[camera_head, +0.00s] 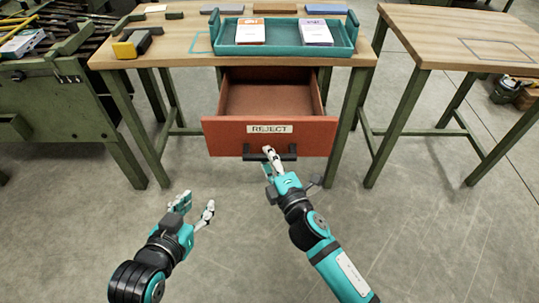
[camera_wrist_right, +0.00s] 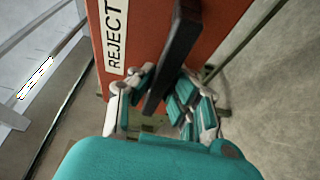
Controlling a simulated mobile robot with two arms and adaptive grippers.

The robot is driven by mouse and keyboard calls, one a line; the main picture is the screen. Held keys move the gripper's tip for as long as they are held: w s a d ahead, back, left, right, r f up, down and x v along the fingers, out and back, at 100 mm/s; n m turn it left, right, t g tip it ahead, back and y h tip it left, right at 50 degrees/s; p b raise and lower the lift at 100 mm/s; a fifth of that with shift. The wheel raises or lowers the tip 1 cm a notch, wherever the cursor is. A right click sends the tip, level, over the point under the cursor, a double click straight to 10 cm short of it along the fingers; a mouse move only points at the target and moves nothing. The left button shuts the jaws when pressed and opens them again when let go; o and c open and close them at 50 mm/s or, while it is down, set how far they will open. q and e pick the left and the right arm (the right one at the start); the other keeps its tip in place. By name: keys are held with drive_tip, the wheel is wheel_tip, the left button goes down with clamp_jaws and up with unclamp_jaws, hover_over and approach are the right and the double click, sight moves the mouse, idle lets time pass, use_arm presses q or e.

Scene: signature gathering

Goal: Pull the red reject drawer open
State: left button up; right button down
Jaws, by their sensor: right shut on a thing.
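The red reject drawer (camera_head: 228,136) sticks out from under the wooden table, its inside empty where I can see it. A label reading REJECT and a dark bar handle (camera_head: 254,157) are on its front. My right gripper (camera_head: 269,162) is shut on the handle. In the right wrist view its fingers (camera_wrist_right: 160,95) lie on both sides of the dark handle (camera_wrist_right: 178,45), with the red drawer front (camera_wrist_right: 225,22) behind. My left gripper (camera_head: 196,208) is open and empty, over the floor to the left, apart from the drawer.
A teal tray (camera_head: 282,51) with two stacks of leaflets stands on the wooden table (camera_head: 180,45) above the drawer. A yellow and dark block (camera_head: 130,46) is at its left. Another table (camera_head: 440,45) stands to the right. The floor in front is clear.

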drive_tip(key=c, duration=1.3)
unclamp_jaws()
drive_tip(key=shift+s, duration=0.1)
drive_tip(key=shift+s+d, duration=0.2)
drive_tip(key=shift+s, duration=0.1)
drive_tip(key=v, duration=1.1)
drive_tip(key=shift+s, duration=0.1)
